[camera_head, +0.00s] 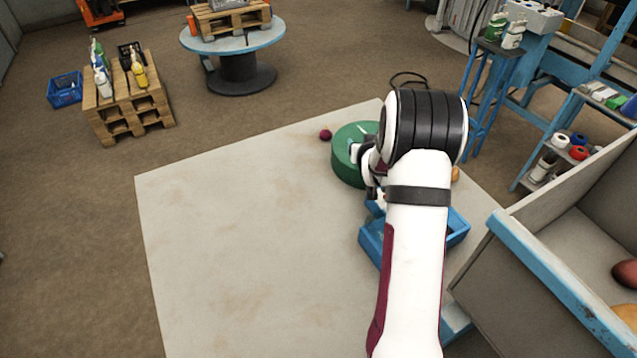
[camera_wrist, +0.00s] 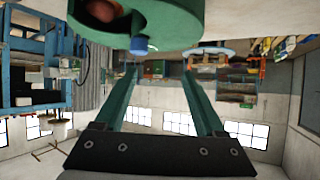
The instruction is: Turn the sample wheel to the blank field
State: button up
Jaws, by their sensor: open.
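The sample wheel is a green round body (camera_head: 343,168) near the table's far edge in the head view, partly hidden by my arm. In the wrist view its green side (camera_wrist: 185,28) fills the top middle, with a small blue piece (camera_wrist: 138,45) at its edge and a reddish-brown item (camera_wrist: 101,10) in an opening. My gripper (camera_wrist: 160,72) is open, its two fingers apart with nothing held between them. The fingers point towards the wheel; I cannot tell whether they touch it. In the head view the gripper (camera_head: 366,165) is mostly hidden at the wheel's right. The blank field cannot be made out.
A dark red ball (camera_head: 325,135) lies left of the wheel. A blue tray (camera_head: 371,243) sits partly under my arm, and an orange-yellow item (camera_head: 456,173) shows to the right. A large grey bin with a blue rim (camera_head: 545,275) stands at right. The table's left side is clear.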

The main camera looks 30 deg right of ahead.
jog(key=s+a+r+g+y, duration=0.1)
jog(key=s+a+r, duration=0.1)
jog(key=s+a, duration=0.3)
jog(key=s+a+r+g+y, duration=0.2)
jog(key=s+a, duration=0.3)
jog(key=a, duration=0.8)
jog(key=shift+r+m+y, duration=0.3)
jog(key=shift+s, duration=0.1)
jog(key=w+d+f+m+h, duration=0.1)
jog(key=w+d+f+h, duration=0.1)
jog(key=w+d, duration=0.3)
jog(key=w+d+f+m+t+h, duration=0.1)
jog(key=w+d+f+h, duration=0.2)
jog(key=d, duration=0.9)
jog(key=w+d+f+m+h, duration=0.1)
jog(key=w+d+f+h, duration=0.2)
jog(key=w+d, duration=0.6)
jog(key=shift+w+d+f, duration=0.1)
jog(key=shift+d+f, duration=0.05)
jog(key=shift+f, duration=0.55)
jog(key=shift+w+d+f, duration=0.1)
jog(key=shift+d+f, duration=0.05)
jog(key=shift+f, duration=0.5)
grip_shut()
